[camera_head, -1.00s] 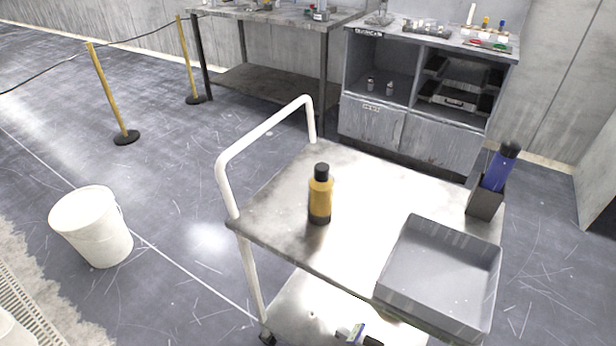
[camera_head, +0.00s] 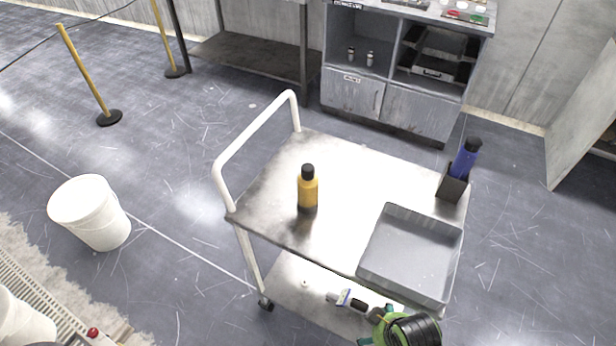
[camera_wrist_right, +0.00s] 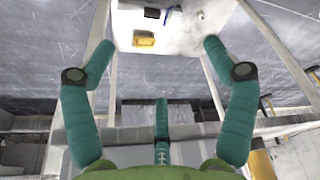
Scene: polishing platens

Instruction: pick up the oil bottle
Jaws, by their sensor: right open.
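The oil bottle (camera_head: 308,190) is amber-yellow with a black cap and a dark lower part. It stands upright on the cart's top shelf (camera_head: 335,165), left of the grey tray. My right gripper seems to be the green and black shape at the bottom edge of the head view (camera_head: 400,328), below the tray and apart from the bottle. In the right wrist view its teal fingers (camera_wrist_right: 158,43) are spread wide with nothing between them. I cannot identify the oil bottle surely in that view. My left gripper is not in view.
The grey tray (camera_head: 410,255) and a dark holder (camera_head: 452,187) with a blue item (camera_head: 466,158) occupy the cart's right side. A white handle (camera_head: 252,135) rises on the left. Small items (camera_head: 345,298) lie on the lower shelf. A white bucket (camera_head: 90,212) stands left.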

